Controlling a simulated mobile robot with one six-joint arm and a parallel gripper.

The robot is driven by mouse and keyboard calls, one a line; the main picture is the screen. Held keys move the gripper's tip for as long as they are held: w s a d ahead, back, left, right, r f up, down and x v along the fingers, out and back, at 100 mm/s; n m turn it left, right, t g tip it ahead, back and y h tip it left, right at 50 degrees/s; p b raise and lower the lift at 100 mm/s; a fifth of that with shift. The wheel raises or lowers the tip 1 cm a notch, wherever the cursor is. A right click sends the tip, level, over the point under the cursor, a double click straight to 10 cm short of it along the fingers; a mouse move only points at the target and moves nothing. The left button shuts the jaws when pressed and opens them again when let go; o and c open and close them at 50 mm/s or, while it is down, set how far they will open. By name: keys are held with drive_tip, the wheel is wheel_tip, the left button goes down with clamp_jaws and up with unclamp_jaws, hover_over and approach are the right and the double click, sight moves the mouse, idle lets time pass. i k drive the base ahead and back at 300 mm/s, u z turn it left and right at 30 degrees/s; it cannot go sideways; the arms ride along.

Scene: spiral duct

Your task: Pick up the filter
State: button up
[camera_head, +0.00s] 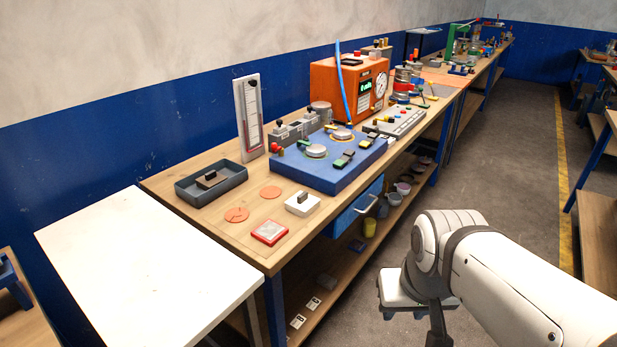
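I cannot tell for sure which object is the filter. Candidates on the wooden bench (236,247) are a red-framed square with a pale face (269,232) near the front edge and two flat orange discs (237,215) behind it. A white block with a dark knob (302,203) sits to their right. My gripper (405,312) hangs in front of the bench over the floor, at the lower right, apart from all these objects. Its fingers are mostly hidden by the wrist, and I cannot see anything held.
A dark tray (232,190) holding a dark-handled block, a blue panel box (322,178) and an orange instrument (345,95) stand on the bench. A bare white table (140,270) adjoins at left. A lower shelf holds jars. The aisle floor (510,170) is clear.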

sight(302, 203)
drive_tip(key=i, duration=0.85)
drive_tip(key=u, duration=0.05)
